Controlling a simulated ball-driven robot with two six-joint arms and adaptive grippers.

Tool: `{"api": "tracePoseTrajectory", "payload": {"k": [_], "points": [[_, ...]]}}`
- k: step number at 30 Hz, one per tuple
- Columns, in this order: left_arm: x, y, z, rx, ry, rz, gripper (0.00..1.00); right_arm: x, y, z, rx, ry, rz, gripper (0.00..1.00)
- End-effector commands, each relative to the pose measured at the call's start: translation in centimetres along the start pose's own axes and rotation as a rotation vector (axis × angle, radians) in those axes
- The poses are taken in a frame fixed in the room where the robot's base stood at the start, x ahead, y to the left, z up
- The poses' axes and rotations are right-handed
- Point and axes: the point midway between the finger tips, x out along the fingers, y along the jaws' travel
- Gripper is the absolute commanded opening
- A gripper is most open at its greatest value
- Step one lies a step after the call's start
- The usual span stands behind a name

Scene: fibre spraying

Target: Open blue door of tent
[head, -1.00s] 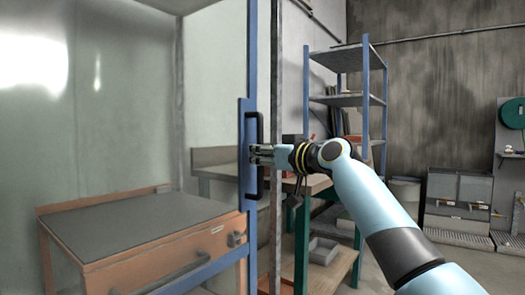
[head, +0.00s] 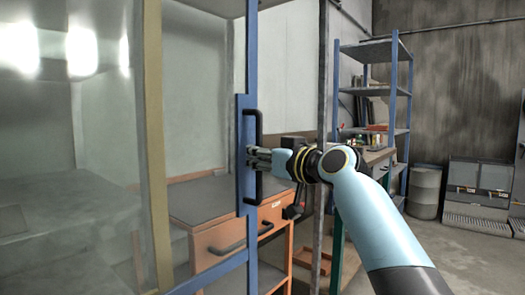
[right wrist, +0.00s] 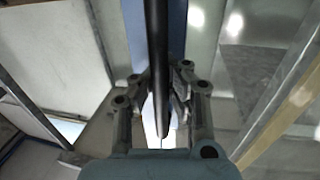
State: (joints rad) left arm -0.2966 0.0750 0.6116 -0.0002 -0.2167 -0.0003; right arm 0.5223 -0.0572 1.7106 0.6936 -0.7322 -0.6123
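The blue door (head: 243,185) of the tent has a blue frame and a clear pane, and its free edge stands apart from the grey upright post (head: 322,120). A black bar handle (head: 259,125) is fixed upright on the door's blue plate. My right gripper (head: 256,158) reaches in from the right and is shut on the handle at about mid-height. In the right wrist view its fingers (right wrist: 163,92) lie on both sides of the handle (right wrist: 157,40). The exact finger contact is partly hidden. My left gripper is out of view.
Through the opening and pane show an orange workbench (head: 240,235) with a grey top and a yellow post (head: 154,150). A blue shelf rack (head: 400,100), a grey barrel (head: 424,190) and grey cabinets (head: 478,190) stand at the right. Grey floor lies open at the right.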

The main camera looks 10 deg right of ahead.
Motion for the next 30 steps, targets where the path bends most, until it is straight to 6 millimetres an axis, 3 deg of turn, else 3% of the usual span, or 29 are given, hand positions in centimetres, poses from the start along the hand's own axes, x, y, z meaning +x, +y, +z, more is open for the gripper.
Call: {"api": "tracePoseTrajectory", "payload": {"k": [15,24,30], "points": [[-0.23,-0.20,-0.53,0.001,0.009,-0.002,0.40,-0.23,-0.42,0.53,-0.002,-0.009,0.002,0.00],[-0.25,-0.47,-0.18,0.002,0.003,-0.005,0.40,-0.17,-0.47,0.28,-0.001,-0.004,0.001,0.38],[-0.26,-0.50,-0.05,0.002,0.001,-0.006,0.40,-0.15,-0.50,0.14,0.000,-0.002,0.001,0.38]]}}
